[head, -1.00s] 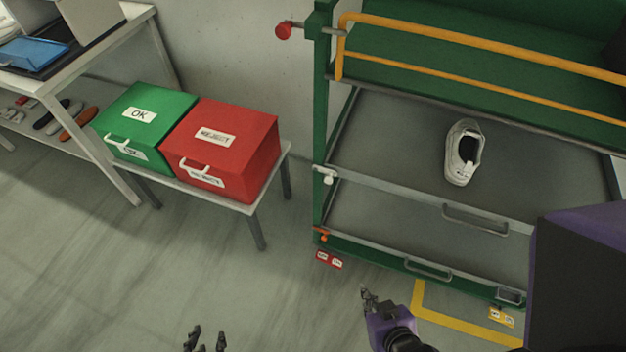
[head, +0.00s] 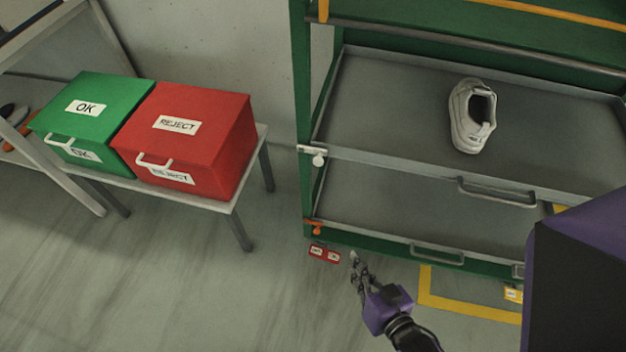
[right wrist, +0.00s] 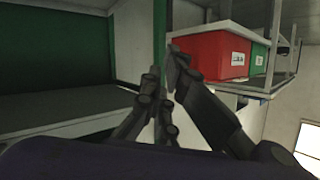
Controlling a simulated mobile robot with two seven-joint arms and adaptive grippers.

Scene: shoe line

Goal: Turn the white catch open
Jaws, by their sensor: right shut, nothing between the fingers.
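The white catch (head: 318,159) sits on the left green post of the rack, at the left front corner of the middle grey tray. A lower orange catch (head: 317,228) is on the same post. My right gripper (head: 354,260) is shut and empty, below and to the right of the white catch and apart from it in the head view. In the right wrist view its dark fingers (right wrist: 165,72) are close together. I cannot make out the white catch there. My left gripper is not in view now.
A white shoe (head: 468,116) lies on the middle tray (head: 390,100). Green OK (head: 110,92) and red REJECT (head: 215,110) boxes stand on a low bench at left. Red tags (head: 324,254) are near the rack's foot. Floor between bench and rack is clear.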

